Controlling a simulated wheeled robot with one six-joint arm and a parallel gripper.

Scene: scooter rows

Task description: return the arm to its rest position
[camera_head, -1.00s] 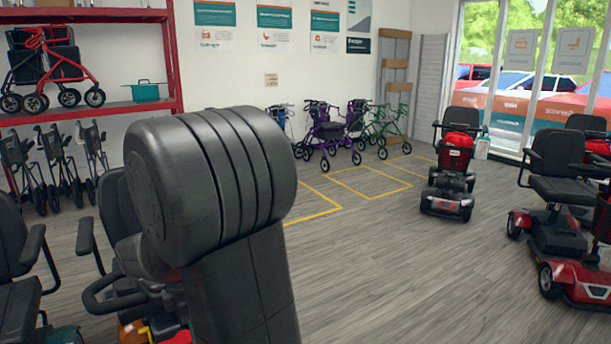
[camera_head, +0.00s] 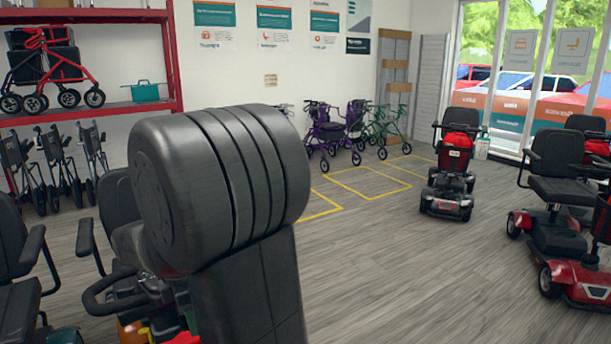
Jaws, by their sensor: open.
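My arm (camera_head: 225,190) stands large in the left middle of the head view, a dark grey ribbed joint on top of an upright link. My gripper does not show in this view. The arm covers part of a scooter behind it and part of the far wall's foot.
A red and black scooter (camera_head: 452,165) stands at the right middle, another red scooter (camera_head: 560,215) at the right edge. Dark scooter seats (camera_head: 18,265) are at the lower left. Walkers (camera_head: 330,130) stand by the back wall near yellow floor lines. The floor (camera_head: 420,270) at centre right is clear.

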